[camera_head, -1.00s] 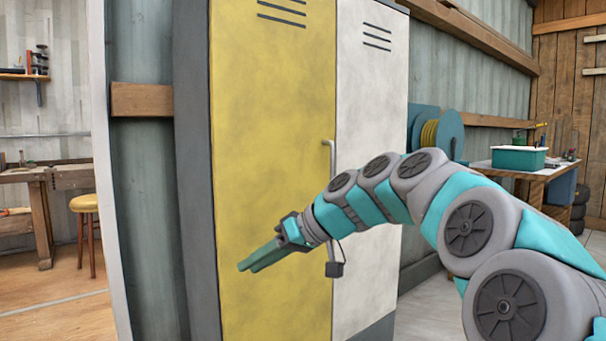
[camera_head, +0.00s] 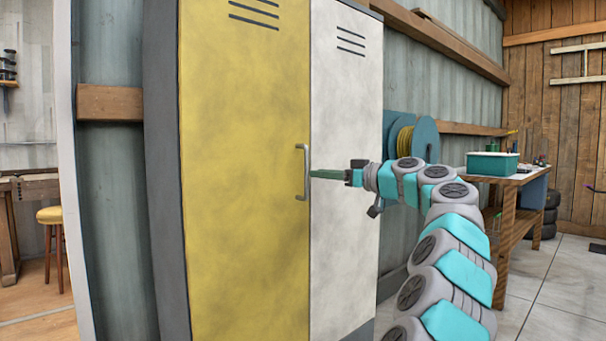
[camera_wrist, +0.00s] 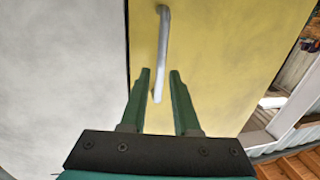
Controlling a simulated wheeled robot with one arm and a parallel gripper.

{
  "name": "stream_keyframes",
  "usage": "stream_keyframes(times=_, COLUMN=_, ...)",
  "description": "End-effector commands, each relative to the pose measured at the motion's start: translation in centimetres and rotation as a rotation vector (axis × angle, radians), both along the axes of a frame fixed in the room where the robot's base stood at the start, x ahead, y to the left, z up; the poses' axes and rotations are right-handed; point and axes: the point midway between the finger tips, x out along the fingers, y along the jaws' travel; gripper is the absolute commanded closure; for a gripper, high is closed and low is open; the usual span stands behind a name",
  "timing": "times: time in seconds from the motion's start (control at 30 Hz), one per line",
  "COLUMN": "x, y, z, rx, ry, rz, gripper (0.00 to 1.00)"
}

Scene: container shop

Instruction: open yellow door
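The yellow door (camera_head: 245,190) is the left door of a tall locker and is shut. Its metal handle (camera_head: 304,172) is an upright bar near the door's right edge. My gripper (camera_head: 314,174) is level with the handle, just to its right in the head view, pointing left. In the wrist view, the handle (camera_wrist: 162,50) runs down from the top, and its lower end shows between the two green fingertips of my gripper (camera_wrist: 160,74). The fingers are apart with nothing clamped. I cannot tell whether the fingertips reach around the bar.
A white door (camera_head: 345,190) adjoins the yellow one on the right. A workbench (camera_head: 510,180) with a green box (camera_head: 492,165) stands farther right. A yellow-topped stool (camera_head: 50,215) stands at the far left.

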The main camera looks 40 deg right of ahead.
Motion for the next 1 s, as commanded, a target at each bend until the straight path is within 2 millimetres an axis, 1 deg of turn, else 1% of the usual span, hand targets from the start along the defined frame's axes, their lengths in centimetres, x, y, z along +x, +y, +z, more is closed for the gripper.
stream_keyframes(times=0.03, x=0.9, y=0.2, z=-0.1, rx=0.000, ry=0.005, rz=0.000, gripper=0.70)
stream_keyframes(times=0.1, x=2.0, y=0.5, z=-0.1, rx=0.001, ry=0.005, rz=0.000, gripper=0.70)
stream_keyframes(times=0.3, x=4.4, y=1.3, z=-0.1, rx=0.000, ry=0.004, rz=0.003, gripper=0.70)
stream_keyframes(times=0.43, x=5.0, y=1.5, z=0.0, rx=0.000, ry=0.003, rz=0.003, gripper=0.70)
stream_keyframes(times=0.7, x=5.2, y=1.6, z=0.0, rx=0.001, ry=0.002, rz=0.002, gripper=0.70)
stream_keyframes(times=0.77, x=5.2, y=1.6, z=-0.1, rx=0.001, ry=0.002, rz=0.002, gripper=0.76)
stream_keyframes(times=0.97, x=5.2, y=1.6, z=-0.1, rx=0.001, ry=0.002, rz=0.002, gripper=0.98)
stream_keyframes(times=1.0, x=5.2, y=1.6, z=-0.1, rx=0.001, ry=0.002, rz=0.002, gripper=1.00)
